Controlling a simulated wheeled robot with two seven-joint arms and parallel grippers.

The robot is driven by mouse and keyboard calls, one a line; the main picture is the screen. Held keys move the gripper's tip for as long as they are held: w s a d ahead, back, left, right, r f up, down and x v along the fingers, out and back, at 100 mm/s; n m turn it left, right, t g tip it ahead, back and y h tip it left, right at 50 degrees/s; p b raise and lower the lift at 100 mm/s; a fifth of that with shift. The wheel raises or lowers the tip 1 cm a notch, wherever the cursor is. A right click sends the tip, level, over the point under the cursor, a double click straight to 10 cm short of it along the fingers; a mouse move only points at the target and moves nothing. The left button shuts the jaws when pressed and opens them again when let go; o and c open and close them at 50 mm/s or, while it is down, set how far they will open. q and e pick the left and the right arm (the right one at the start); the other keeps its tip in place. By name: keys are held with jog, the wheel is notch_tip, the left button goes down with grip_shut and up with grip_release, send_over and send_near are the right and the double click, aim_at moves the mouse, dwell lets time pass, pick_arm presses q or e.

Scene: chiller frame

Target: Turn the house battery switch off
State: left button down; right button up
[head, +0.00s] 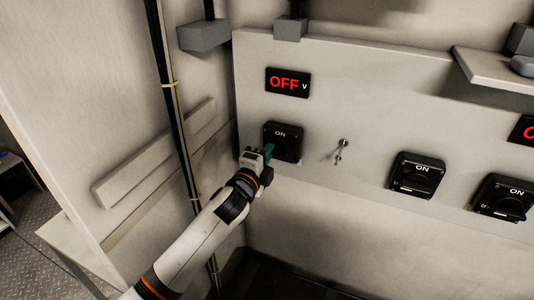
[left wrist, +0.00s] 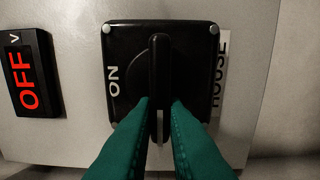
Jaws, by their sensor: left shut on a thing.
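The house battery switch (head: 284,138) is a black square plate on the pale panel, below a display (head: 288,83) reading OFF in red. In the left wrist view the switch plate (left wrist: 195,50) has ON on it and a HOUSE label (left wrist: 219,75) beside it. Its black bar handle (left wrist: 160,60) lies crosswise to the direction of the ON mark. My left gripper (head: 268,153) is at the switch, its green fingers (left wrist: 159,103) on either side of the handle's near end, shut on it. The fingers and wrist hide part of the plate. My right gripper is out of view.
A small metal toggle (head: 341,150) is right of the switch. Two similar black switches (head: 417,174) (head: 503,197) sit farther right. A shelf (head: 490,72) juts out at upper right. A dark vertical conduit (head: 171,90) runs left of the panel.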

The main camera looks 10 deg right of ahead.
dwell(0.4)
pick_arm(q)
jog(key=c, duration=1.5)
grip_release()
jog(key=shift+o, duration=0.2)
jog(key=shift+s, duration=0.15)
jog(key=b+v, duration=0.2)
jog(key=v, duration=0.9)
jog(key=shift+s+a, duration=0.25)
jog(key=shift+a, duration=0.05)
